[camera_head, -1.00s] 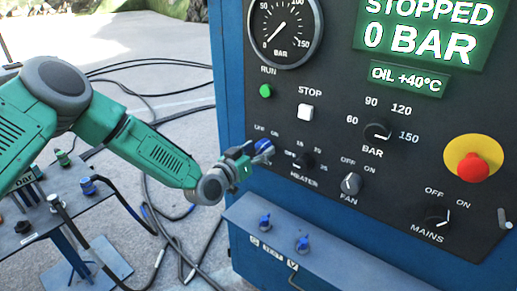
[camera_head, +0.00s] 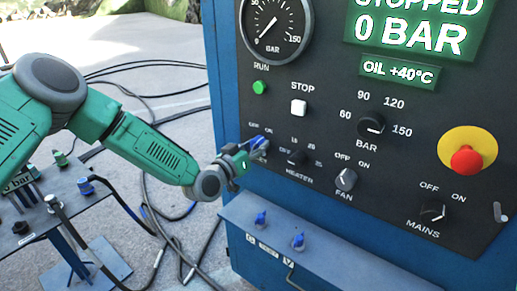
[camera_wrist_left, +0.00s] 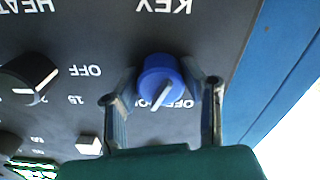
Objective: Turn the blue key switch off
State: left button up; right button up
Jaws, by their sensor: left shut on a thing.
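The blue key switch (camera_head: 258,143) is at the left edge of the dark control panel, left of the HEATER knob. In the left wrist view, which is upside down, it is a round blue knob (camera_wrist_left: 161,76) with a white pointer line. The pointer lies between the OFF and ON marks, and I cannot tell exactly which it meets. My left gripper (camera_head: 248,151) is at the switch. In the left wrist view its two fingers (camera_wrist_left: 164,100) stand on either side of the knob, shut on it. My right gripper is not in view.
The HEATER knob (camera_head: 292,157) and FAN knob (camera_head: 346,179) are close by on the right. Below, a blue ledge (camera_head: 330,255) juts out with two small blue valves (camera_head: 260,219). A red emergency button (camera_head: 466,159) is at the far right.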

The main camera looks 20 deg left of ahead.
pick_arm(q)
jog(key=n+b, duration=0.2)
jog(key=n, duration=0.1)
jog(key=shift+a+f+b, duration=0.1)
jog(key=shift+f+b, duration=0.25)
jog(key=shift+b, duration=0.05)
jog(key=n+b, duration=0.2)
jog(key=n, duration=0.1)
jog(key=shift+s+n+b, duration=0.1)
jog(key=shift+n+b, duration=1.65)
jog(key=shift+n, duration=0.55)
jog(key=o, duration=1.1)
jog(key=shift+s+r, duration=0.1)
jog(key=shift+o, duration=0.2)
jog(key=shift+a+r, duration=0.1)
